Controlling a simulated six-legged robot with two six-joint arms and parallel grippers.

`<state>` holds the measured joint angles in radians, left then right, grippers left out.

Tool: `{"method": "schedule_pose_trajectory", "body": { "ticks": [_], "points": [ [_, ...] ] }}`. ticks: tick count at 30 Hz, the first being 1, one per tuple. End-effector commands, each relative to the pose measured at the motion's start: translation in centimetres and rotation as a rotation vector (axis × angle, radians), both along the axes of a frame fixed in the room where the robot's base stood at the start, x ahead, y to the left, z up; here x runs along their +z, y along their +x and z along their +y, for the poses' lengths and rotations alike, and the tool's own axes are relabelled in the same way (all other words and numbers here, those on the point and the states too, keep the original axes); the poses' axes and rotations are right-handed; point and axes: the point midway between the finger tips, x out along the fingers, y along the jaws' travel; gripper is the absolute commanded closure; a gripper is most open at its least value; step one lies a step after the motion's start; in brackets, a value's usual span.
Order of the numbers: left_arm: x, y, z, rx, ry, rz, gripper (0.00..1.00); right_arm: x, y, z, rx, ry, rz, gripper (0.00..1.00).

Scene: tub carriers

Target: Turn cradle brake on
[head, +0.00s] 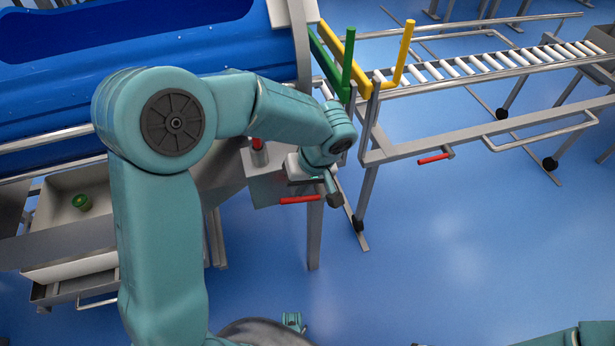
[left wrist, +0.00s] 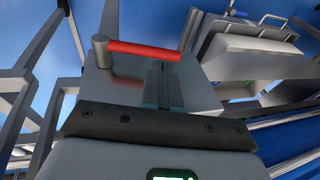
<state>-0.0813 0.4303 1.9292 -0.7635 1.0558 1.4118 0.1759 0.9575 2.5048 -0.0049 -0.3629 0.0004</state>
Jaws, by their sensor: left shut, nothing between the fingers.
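My left gripper (head: 329,187) is shut and empty beside the handle. In the left wrist view its fingers (left wrist: 163,72) point at the bar, close below it; I cannot tell whether they touch. My right gripper is out of view.
A roller conveyor (head: 480,65) with green (head: 347,65) and yellow (head: 404,50) bars and another red handle (head: 434,159) stands right. A bin (head: 60,235) holds a green piece (head: 82,202). The blue floor at lower right is clear.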

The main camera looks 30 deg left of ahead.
Motion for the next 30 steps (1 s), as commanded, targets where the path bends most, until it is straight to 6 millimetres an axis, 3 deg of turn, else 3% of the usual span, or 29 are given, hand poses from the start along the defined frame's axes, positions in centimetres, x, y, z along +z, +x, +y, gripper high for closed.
{"method": "schedule_pose_trajectory", "body": {
  "ticks": [1, 6, 20, 30],
  "points": [
    [-1.1, -0.1, 0.2, 0.001, 0.001, 0.003, 1.0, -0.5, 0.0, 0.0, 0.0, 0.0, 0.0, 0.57],
    [-2.6, -0.2, 0.6, 0.001, 0.0, 0.001, 1.0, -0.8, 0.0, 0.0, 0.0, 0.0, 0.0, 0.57],
    [-3.1, -0.1, 0.7, 0.001, -0.003, -0.003, 1.0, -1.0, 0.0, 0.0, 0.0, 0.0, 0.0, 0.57],
    [-5.3, -0.9, 1.4, 0.002, -0.088, -0.103, 1.0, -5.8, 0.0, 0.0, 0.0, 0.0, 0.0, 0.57]
  ]
}}
